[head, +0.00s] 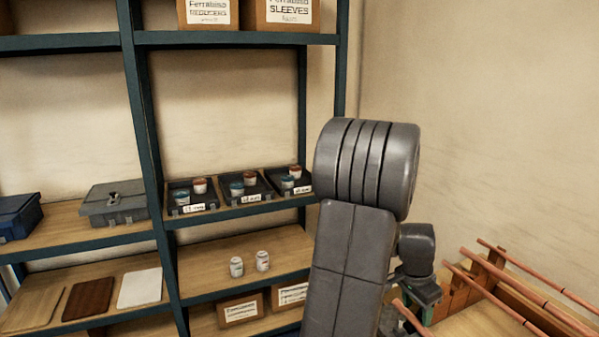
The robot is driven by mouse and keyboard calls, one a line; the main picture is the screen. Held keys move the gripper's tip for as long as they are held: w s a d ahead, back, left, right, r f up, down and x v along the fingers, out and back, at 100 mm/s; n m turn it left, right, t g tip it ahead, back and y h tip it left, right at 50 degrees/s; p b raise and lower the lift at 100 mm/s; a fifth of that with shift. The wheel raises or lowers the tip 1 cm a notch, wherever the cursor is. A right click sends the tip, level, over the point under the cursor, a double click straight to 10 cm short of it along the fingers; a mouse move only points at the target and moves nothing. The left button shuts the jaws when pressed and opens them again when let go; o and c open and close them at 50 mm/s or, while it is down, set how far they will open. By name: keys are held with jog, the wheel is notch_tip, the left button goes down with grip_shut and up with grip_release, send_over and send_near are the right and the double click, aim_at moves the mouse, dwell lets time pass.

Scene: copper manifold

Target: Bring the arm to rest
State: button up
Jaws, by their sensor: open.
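My arm stands raised in the right middle of the head view, with a large ribbed grey joint at its top. A smaller dark joint of my arm shows behind it, to the right, above the bench. My gripper's fingers cannot be made out; the arm hides that area. A small dark green part shows under the smaller joint, partly hidden, and I cannot tell what it is. Nothing is seen held.
A blue-framed shelf (155,150) on the left carries black trays (190,207) with small tubs, white jars (262,261), a grey toolbox (114,203) and boxes. Copper pipes (520,318) lie across wooden supports on a bench (470,322) at lower right. The upper right is bare wall.

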jog(key=shift+a+f+b, duration=0.2)
jog(key=shift+f+b, duration=0.15)
jog(key=shift+b, duration=0.05)
jog(key=shift+a+r+h, duration=0.1)
jog(key=shift+r+h, duration=0.1)
jog(key=shift+h, duration=0.1)
jog(key=p+v, duration=0.4)
jog(key=v, duration=0.2)
jog(key=shift+s+r+p, duration=0.2)
jog(key=shift+r+p, duration=0.2)
